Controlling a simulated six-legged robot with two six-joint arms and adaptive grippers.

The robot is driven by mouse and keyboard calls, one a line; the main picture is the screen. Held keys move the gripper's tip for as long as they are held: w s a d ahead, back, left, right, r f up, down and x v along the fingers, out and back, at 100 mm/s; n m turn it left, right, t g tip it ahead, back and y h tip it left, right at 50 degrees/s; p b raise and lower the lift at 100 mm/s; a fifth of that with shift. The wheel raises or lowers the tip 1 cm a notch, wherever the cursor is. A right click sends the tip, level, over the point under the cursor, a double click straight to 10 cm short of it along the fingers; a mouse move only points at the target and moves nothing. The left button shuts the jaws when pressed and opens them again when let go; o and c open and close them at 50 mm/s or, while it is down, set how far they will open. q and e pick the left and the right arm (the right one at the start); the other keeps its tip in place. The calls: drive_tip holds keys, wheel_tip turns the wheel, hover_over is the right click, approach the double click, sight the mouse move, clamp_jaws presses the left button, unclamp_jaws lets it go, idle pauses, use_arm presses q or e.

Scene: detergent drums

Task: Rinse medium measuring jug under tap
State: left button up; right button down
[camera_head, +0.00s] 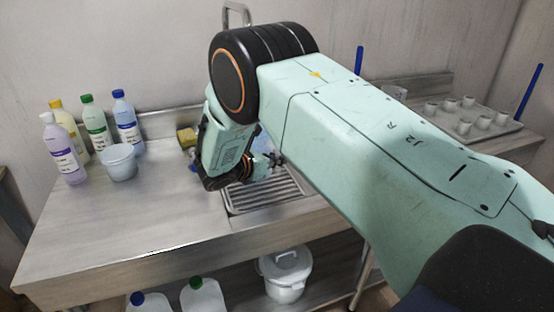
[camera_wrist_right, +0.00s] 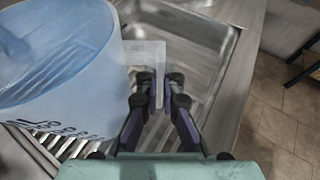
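My right gripper (camera_wrist_right: 160,92) is shut on the clear square handle of a translucent bluish measuring jug (camera_wrist_right: 55,70) with printed marks. The jug fills the left of the wrist view, above the ribbed metal drainer. In the head view my right gripper (camera_head: 272,160) is over the sink area, and my arm hides most of the jug. The tap (camera_head: 237,12) shows only as a metal arch above my wrist; its outlet is hidden. The sink basin (camera_wrist_right: 185,35) lies beyond the fingers in the wrist view. My left gripper is not in view.
Several bottles (camera_head: 95,125) and a pale tub (camera_head: 120,162) stand on the counter at left. A yellow sponge (camera_head: 187,137) lies near the wall. A tray of small cups (camera_head: 480,125) is at right. A lidded white bucket (camera_head: 285,275) sits below. The front left counter is clear.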

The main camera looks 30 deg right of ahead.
drive_tip(key=shift+f, duration=0.3)
drive_tip(key=c, duration=1.4)
unclamp_jaws()
drive_tip(key=shift+c, duration=0.2)
drive_tip(key=v, duration=1.2)
drive_tip(key=shift+f, duration=0.1)
